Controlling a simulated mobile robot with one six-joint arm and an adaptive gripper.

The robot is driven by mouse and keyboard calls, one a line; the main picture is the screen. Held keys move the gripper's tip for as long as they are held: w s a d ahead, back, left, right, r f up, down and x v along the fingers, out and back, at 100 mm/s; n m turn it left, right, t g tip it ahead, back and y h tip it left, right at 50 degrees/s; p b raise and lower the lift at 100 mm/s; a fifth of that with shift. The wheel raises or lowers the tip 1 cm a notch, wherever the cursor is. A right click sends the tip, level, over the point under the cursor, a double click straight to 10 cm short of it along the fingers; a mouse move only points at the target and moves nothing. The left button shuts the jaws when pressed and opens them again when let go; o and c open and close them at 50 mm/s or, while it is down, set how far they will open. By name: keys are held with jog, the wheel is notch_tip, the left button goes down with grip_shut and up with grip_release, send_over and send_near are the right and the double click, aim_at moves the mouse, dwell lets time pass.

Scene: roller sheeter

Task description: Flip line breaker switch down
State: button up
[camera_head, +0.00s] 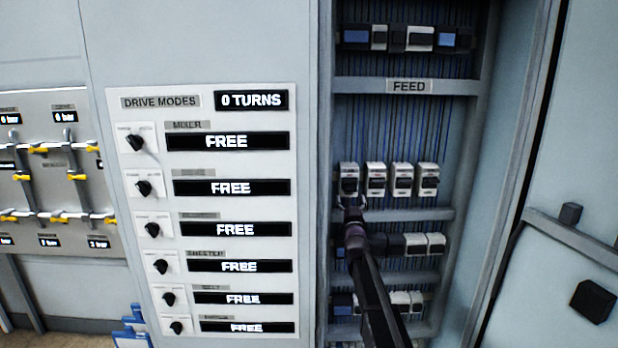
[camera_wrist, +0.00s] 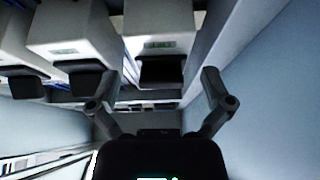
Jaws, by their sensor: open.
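A row of white breakers with dark switches sits below the FEED label in the open cabinet. The leftmost breaker (camera_head: 349,180) has my gripper (camera_head: 349,203) just below and in front of it. In the wrist view this breaker (camera_wrist: 158,22) is at the top centre, and its dark switch (camera_wrist: 162,70) shows between the fingers of my open gripper (camera_wrist: 160,88). I cannot tell whether the fingers touch it. The other breakers (camera_head: 375,180) stand to its right in the head view. Their small labels are unreadable, so I cannot tell which is the line breaker.
A DRIVE MODES panel (camera_head: 205,215) with knobs and FREE displays is left of the cabinet. Another breaker row (camera_head: 415,244) lies below, partly behind my arm. The cabinet's side wall (camera_wrist: 270,90) is close on the right in the wrist view.

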jog(key=s+f+g+p, duration=0.2)
jog(key=s+f+g, duration=1.1)
jog(key=s+f, duration=0.6)
jog(key=s+f+g, duration=0.2)
jog(key=s+g, duration=0.3)
jog(key=s, duration=0.8)
jog(key=s+d+f+g, duration=0.1)
jog(key=s+f+g, duration=0.2)
jog(key=s, duration=0.9)
jog(key=shift+s+d+f+g+p, duration=0.2)
jog(key=shift+s+g+p, duration=0.15)
jog(key=shift+g, duration=0.85)
